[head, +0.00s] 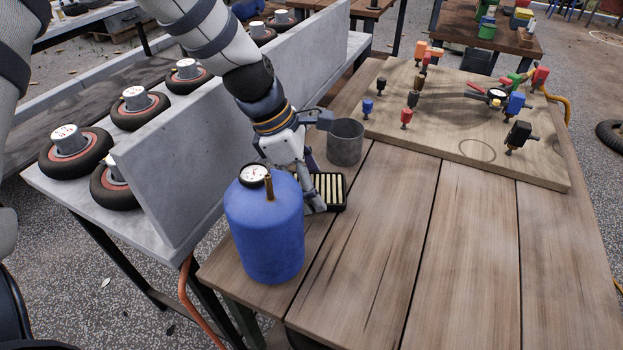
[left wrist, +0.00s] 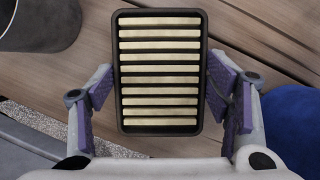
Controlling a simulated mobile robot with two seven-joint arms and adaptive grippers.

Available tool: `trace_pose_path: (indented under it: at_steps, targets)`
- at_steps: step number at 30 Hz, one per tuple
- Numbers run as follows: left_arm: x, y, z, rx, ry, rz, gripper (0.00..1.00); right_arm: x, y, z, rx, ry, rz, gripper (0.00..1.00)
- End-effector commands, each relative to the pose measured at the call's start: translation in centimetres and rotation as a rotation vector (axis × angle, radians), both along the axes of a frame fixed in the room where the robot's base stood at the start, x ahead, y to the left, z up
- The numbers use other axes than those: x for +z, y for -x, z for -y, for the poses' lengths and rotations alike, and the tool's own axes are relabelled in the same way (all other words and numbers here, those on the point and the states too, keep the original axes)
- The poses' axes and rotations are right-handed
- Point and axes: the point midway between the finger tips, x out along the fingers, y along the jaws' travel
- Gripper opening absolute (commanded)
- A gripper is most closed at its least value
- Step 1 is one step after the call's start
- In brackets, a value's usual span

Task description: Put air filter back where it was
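The air filter (head: 331,190) is a dark rectangular frame with pale slats. It is at the left part of the wooden table, just right of the blue tank (head: 265,225). My left gripper (head: 318,192) comes down over it from behind the tank. Whether the filter rests on the tabletop or is slightly raised is unclear. My right gripper is out of view.
A grey metal cup (head: 345,142) stands behind the filter; part of it shows in the left wrist view (left wrist: 38,22). A pegboard (head: 440,125) with coloured fittings lies at the back right. A grey divider (head: 190,170) and wheels stand left. The table's front right (head: 440,260) is clear.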

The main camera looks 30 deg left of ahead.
Motion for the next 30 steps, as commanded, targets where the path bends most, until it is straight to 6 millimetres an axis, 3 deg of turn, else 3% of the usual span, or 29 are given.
trace_pose_path:
  at_steps: [1,2,13,21,30]
  targets:
    - [0.1,0.0,0.0,0.000,0.000,0.001,0.84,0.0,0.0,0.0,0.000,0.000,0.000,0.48]
    - [0.1,0.0,0.0,0.000,0.000,0.001,0.91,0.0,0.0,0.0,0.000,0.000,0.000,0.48]
    - [0.5,-0.1,0.0,-0.001,0.000,0.003,0.91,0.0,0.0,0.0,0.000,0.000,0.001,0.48]
    - [7.9,0.9,-2.2,-0.001,-0.003,0.031,0.91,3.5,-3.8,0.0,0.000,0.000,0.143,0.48]
    - [11.2,1.9,-4.0,-0.001,-0.001,0.000,0.91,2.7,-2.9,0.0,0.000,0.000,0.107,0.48]
